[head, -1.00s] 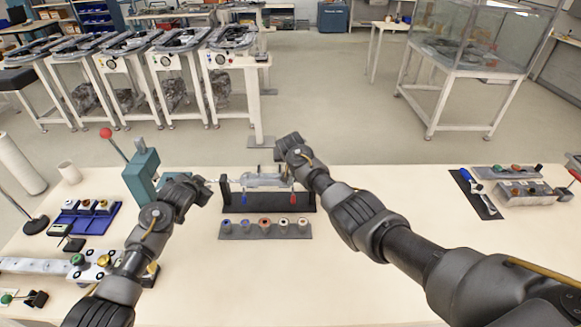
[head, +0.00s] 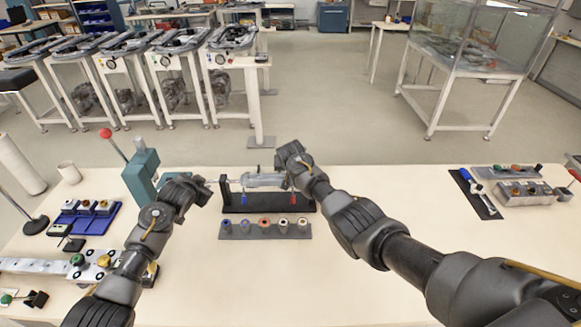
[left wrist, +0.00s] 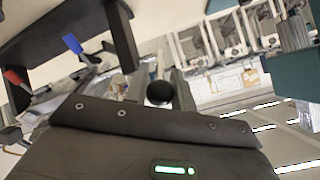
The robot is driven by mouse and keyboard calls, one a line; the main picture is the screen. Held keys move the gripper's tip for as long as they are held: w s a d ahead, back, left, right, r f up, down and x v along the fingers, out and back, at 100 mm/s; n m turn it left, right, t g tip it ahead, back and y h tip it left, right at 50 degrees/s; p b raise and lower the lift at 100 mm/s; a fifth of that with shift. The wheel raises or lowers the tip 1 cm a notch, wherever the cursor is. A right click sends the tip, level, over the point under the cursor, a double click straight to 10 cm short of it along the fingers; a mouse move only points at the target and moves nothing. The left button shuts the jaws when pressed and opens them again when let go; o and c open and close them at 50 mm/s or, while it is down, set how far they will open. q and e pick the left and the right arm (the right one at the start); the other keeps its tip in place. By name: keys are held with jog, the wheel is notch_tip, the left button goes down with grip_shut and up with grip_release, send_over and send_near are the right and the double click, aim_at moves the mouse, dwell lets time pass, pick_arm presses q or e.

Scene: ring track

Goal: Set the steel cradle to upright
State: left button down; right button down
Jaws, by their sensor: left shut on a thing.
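The steel cradle (head: 264,181) hangs between the two uprights of a black stand (head: 270,207) in the middle of the table. A blue tag (head: 243,199) and a red tag (head: 294,197) hang at its ends. My left gripper (head: 207,183) is at the left end of the cradle's thin shaft. In the left wrist view it is shut on a black ball knob (left wrist: 160,92); the stand (left wrist: 122,35) shows at the upper left there. My right gripper (head: 284,166) is at the cradle's right end, its fingertips hidden. I cannot tell the cradle's exact tilt.
A grey strip with several coloured pots (head: 265,228) lies in front of the stand. A teal press (head: 141,172) with a red-knobbed lever stands close to my left arm. A blue tray (head: 88,220) lies at the left. The table front of centre is clear.

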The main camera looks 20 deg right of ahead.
pick_arm(q)
jog(key=c, duration=1.2)
grip_release()
pick_arm(e)
jog(key=shift+s+a+f, duration=0.15)
jog(key=shift+s+f, duration=0.1)
jog(key=shift+f, duration=0.35)
pick_arm(q)
jog(key=shift+s, duration=0.1)
